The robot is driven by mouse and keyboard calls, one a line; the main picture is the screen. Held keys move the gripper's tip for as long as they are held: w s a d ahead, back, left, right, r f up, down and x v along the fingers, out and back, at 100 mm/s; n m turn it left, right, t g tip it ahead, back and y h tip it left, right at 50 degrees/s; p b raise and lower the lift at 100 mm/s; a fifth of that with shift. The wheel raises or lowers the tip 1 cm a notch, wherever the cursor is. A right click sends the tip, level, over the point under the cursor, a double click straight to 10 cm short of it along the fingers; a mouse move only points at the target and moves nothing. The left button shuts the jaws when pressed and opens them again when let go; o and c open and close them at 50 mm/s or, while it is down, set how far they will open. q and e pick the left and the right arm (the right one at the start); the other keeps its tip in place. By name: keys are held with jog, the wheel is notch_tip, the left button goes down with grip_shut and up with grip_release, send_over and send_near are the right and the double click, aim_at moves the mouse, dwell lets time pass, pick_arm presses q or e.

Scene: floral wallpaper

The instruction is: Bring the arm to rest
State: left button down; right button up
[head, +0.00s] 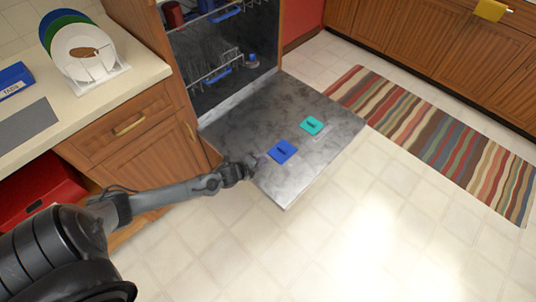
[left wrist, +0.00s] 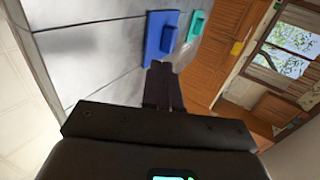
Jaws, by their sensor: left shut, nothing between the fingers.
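My left arm comes in from the left in the head view, and its gripper (head: 256,163) is at the near left edge of the lowered dishwasher door (head: 240,118). The fingers (left wrist: 162,86) are shut and empty in the left wrist view. A blue square piece (head: 283,151) lies on the door just right of the fingertips. It also shows beyond the fingers in the left wrist view (left wrist: 158,35). A teal square piece (head: 312,125) lies farther along the door. I cannot tell whether the fingertips touch the door. My right gripper is not in view.
The open dishwasher has racks (head: 218,75) inside. A counter (head: 130,85) at the left holds a rack of plates (head: 84,52) and a blue box (head: 14,80). A red bin (head: 40,190) sits below. A striped rug (head: 440,140) lies at the right. The floor in front is clear.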

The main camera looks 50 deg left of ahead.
pick_arm(q)
jog(key=p+v, duration=0.1)
jog(key=v, duration=0.2)
jog(key=shift+s+r, duration=0.1)
jog(key=shift+s, duration=0.15)
jog(key=shift+s+d, duration=0.1)
jog(key=shift+s, duration=0.4)
jog(key=s+d+r+n+g+h+p, duration=0.1)
jog(key=s+d+r+n+p, duration=0.25)
jog(key=d, duration=0.55)
jog(key=s+d+r+n+g+p, duration=0.15)
jog(key=s+d+r, duration=0.35)
jog(key=d, duration=0.5)
jog(key=s+d+r+n+g+p, duration=0.1)
jog(key=s+r+n+g+p, duration=0.35)
jog(key=s+r+n, duration=0.8)
notch_tip(320, 180, up, 39)
jog(key=w+m+g+p, duration=0.1)
jog(key=w+m+p, duration=0.1)
jog(key=p, duration=3.3)
notch_tip(320, 180, down, 75)
jog(key=b, duration=7.5)
jog(key=shift+s+d+f, duration=0.15)
jog(key=shift+d+f, duration=0.05)
